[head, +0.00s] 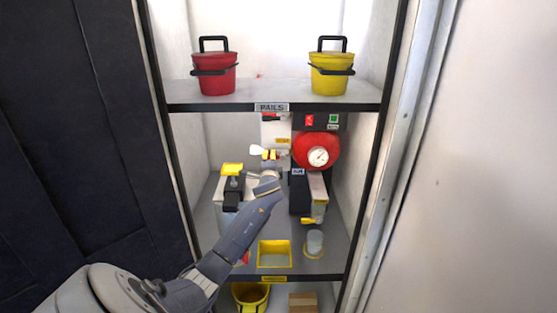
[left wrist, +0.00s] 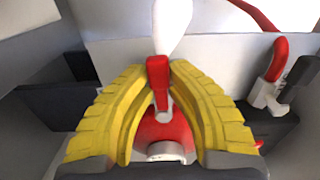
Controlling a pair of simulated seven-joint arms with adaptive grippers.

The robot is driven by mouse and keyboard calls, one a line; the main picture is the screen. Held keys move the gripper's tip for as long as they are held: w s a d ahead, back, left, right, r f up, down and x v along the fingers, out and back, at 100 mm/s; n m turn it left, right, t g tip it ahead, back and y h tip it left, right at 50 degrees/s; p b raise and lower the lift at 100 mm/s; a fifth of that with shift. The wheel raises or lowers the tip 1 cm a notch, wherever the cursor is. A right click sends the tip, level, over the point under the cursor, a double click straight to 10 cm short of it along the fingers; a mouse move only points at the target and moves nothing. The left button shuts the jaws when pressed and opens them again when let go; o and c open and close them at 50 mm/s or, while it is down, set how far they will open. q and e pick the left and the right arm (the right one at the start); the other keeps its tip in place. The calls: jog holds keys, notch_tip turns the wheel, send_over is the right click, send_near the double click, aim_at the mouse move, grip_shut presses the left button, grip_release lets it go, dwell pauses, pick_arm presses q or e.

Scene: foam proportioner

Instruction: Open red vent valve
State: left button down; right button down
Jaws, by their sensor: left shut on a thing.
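The vent valve's red lever (left wrist: 158,75) stands between the yellow fingertips of my left gripper (left wrist: 160,72) in the left wrist view, with the fingers shut on it. A white rounded piece (left wrist: 172,25) shows just beyond the lever. A red round body (left wrist: 163,130) with a pale metal fitting shows between the fingers. In the head view my left gripper (head: 268,154) is at the front of the machine, left of the red tank (head: 302,151); the lever is too small to make out there. My right gripper is not in view.
A second red handle (left wrist: 274,60) is right of my fingers. A gauge (head: 318,157) is on the red tank. A red pail (head: 214,82) and a yellow pail (head: 331,82) stand on the upper shelf. A yellow-rimmed tray (head: 274,243) and a clear cup (head: 314,243) are below.

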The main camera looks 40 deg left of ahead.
pick_arm(q)
jog(key=shift+r, duration=0.1)
dwell(0.4)
jog(key=c, duration=1.3)
grip_release()
jog(key=v, duration=1.2)
